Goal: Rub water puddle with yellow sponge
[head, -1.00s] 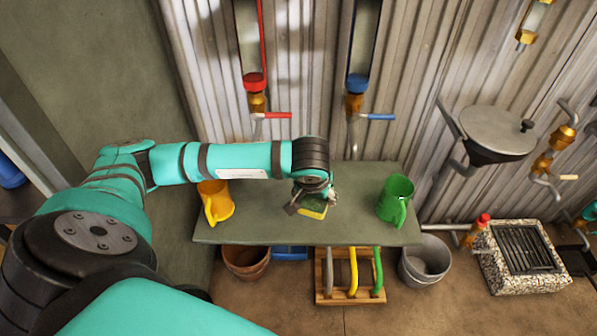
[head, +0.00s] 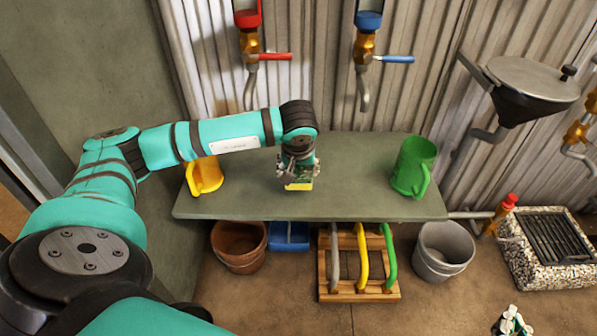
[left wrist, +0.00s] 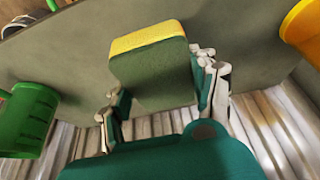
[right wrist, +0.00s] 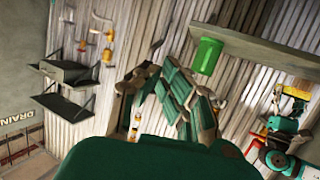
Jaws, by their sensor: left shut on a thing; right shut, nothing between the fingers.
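The yellow sponge (head: 298,186) is yellow on one face and dark green on the other. My left gripper (head: 298,172) is shut on it above the middle of the grey-green bench (head: 350,205). The left wrist view shows the sponge (left wrist: 150,70) between both fingers. I cannot tell whether it touches the bench top. I cannot make out the water puddle in any view. My right gripper (head: 512,322) shows at the bottom right of the head view, away from the bench. Its empty fingers fill the middle of the right wrist view (right wrist: 155,85).
A yellow mug (head: 205,176) stands at the bench's left, a green mug (head: 412,168) at its right. Red (head: 272,57) and blue (head: 395,59) tap handles are on the wall behind. Below are a terracotta pot (head: 238,247), a wooden crate (head: 358,290) and a metal bucket (head: 443,252).

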